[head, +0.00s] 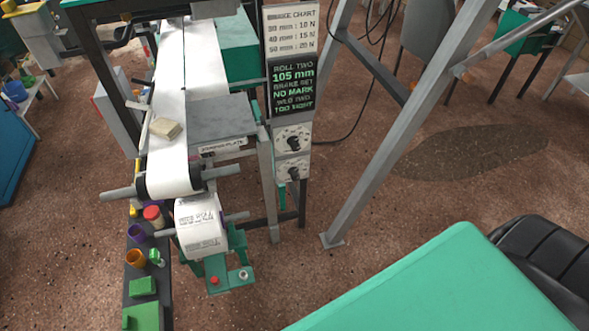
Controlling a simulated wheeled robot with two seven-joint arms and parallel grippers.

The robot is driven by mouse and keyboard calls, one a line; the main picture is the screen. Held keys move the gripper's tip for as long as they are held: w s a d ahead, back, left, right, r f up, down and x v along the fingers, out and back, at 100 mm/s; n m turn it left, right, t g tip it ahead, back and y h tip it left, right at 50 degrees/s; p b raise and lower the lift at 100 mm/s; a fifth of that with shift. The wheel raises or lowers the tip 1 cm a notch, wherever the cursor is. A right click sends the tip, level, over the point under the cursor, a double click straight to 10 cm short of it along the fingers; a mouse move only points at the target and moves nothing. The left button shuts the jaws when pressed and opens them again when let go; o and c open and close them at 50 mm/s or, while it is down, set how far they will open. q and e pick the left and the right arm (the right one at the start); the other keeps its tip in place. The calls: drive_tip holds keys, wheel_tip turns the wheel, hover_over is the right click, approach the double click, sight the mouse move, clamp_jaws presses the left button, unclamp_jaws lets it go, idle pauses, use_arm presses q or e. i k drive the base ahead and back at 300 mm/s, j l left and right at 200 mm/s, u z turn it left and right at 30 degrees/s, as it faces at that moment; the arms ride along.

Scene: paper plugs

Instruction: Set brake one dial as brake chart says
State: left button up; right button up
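The brake chart (291,30) is a white board at the top of a post. It seems to read 30 mm 10 N, 40 mm 15 N, 50 mm 20 N. Below it, a black sign (292,87) has pale text about roll two, 105 mm. Two pale panels with dark knobs are stacked under the sign: an upper dial (294,142) and a lower dial (293,170). Their labels and settings are too small to read, so I cannot tell which is brake one. A white paper roll (203,224) with print on it sits low at the machine's front. Neither gripper shows.
A white web (171,120) runs over a roller, with a beige block (165,128) on it. A grey plate (222,118) lies beside it. A slanted grey strut (400,130) stands right of the dials. A green surface (440,290) and black seat (545,260) fill the lower right.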

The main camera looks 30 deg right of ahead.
sight(294, 175)
drive_tip(key=i+l, duration=0.15)
drive_tip(key=l, duration=0.25)
drive_tip(key=i+l+z, duration=0.1)
drive_tip(key=l, duration=0.3)
drive_tip(key=i+l, duration=0.2)
drive_tip(key=l, duration=0.2)
drive_tip(key=i+l+z, duration=0.15)
drive_tip(key=l, duration=0.3)
drive_tip(key=i+l, duration=0.2)
drive_tip(key=l, duration=0.15)
drive_tip(key=i+l+z, duration=0.1)
drive_tip(key=l, duration=0.3)
drive_tip(key=i, duration=0.1)
